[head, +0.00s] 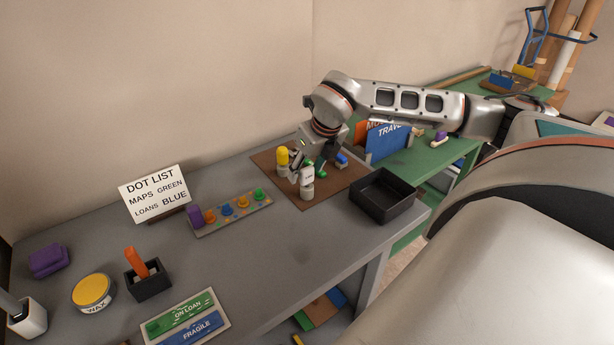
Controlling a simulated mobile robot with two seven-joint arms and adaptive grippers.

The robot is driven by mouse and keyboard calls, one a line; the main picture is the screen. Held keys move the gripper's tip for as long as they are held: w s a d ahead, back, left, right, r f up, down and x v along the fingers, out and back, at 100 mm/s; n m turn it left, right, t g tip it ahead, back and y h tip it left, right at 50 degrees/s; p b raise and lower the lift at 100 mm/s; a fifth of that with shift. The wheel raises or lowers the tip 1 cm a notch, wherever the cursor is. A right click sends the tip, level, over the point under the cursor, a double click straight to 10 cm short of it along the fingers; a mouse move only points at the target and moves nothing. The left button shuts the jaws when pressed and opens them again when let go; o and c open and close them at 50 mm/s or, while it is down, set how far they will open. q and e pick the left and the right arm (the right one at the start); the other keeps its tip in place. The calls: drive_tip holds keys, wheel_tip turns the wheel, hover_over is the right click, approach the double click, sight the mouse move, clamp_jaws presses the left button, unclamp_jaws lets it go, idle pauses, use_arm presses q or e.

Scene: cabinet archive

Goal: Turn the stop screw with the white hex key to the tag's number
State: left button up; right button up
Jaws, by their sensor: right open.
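My right gripper (303,172) reaches down over the brown mat (335,193) at the back of the grey table, its jaws open. A small yellow-topped piece (282,155) is beside its fingers on the left, and a pale cylinder-like piece (307,191) is just below them. Green pieces (320,170) and a blue piece (341,160) are on the mat, partly behind the gripper. I cannot tell whether the gripper touches any of these. I cannot make out the white hex key, the stop screw or a numbered tag. My left gripper is not in view.
A black tray (384,207) stands right of the mat. A board with coloured knobs (257,207) lies left of it, before a DOT LIST sign (153,193). An orange-handled item in a black holder (148,287), a yellow-lidded tin (93,306) and label strips (187,322) stand front left.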

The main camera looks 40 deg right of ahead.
drive_tip(key=c, duration=1.2)
drive_tip(key=shift+c, duration=0.2)
drive_tip(key=shift+r, duration=0.15)
wheel_tip(320, 180, up, 20)
drive_tip(key=p, duration=0.2)
drive_tip(key=shift+o, duration=0.3)
drive_tip(key=o, duration=0.4)
drive_tip(key=c, duration=0.6)
drive_tip(key=shift+o, duration=0.2)
